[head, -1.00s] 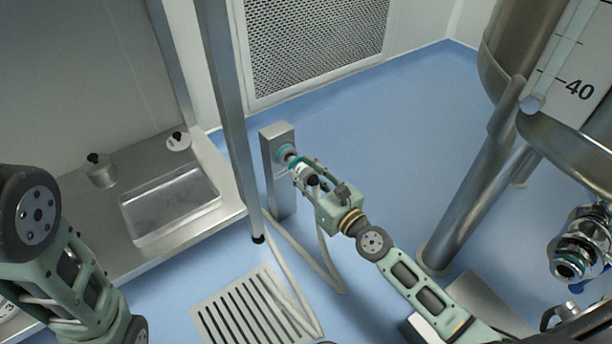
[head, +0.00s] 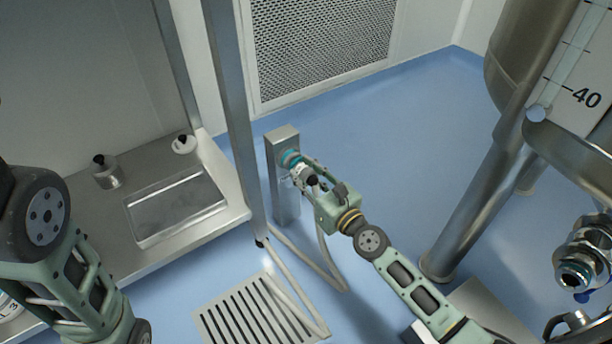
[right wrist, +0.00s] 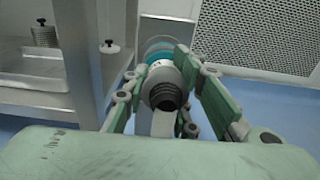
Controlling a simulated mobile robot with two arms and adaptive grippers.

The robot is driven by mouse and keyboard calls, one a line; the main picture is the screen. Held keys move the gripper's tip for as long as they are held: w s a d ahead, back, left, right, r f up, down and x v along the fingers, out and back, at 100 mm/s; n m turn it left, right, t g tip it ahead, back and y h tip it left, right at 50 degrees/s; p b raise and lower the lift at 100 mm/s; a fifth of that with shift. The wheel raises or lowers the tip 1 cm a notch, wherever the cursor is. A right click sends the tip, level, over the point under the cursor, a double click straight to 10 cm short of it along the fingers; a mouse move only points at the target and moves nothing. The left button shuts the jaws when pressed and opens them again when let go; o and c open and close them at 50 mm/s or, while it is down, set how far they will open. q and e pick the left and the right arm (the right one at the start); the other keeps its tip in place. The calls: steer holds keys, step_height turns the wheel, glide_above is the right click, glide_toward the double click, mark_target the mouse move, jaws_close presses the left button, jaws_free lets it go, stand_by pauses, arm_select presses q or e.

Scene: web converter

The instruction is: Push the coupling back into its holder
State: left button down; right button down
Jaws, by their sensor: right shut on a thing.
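The holder is a grey metal post (head: 283,137) standing on the blue floor, with a teal ring (head: 290,158) on its front face. My right gripper (head: 305,172) is shut on the coupling (head: 300,171), a pale round fitting with a dark ribbed end, right in front of the teal ring. In the right wrist view the coupling (right wrist: 161,88) sits between the fingers, with the teal ring (right wrist: 158,56) close behind it. The fingers hide where the two meet, so I cannot tell how far it is seated. My left arm shows at left; its gripper is out of view.
A pale hose (head: 331,268) hangs below my right gripper to the floor near a drain grate (head: 258,312). A steel bench (head: 225,212) and upright pole (head: 233,130) stand left. A steel tank leg (head: 475,190) stands right. Open floor lies between.

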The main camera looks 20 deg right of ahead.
steer(key=shift+w+a, duration=0.25)
steer(key=shift+w, duration=0.35)
stand_by(0.4)
steer(key=c, duration=1.3)
jaws_free()
steer(key=shift+c, duration=0.2)
steer(key=shift+s+d, duration=0.1)
steer(key=shift+s, duration=0.2)
steer(key=v, duration=1.1)
steer(key=shift+s, duration=0.2)
steer(key=shift+r, duration=0.15)
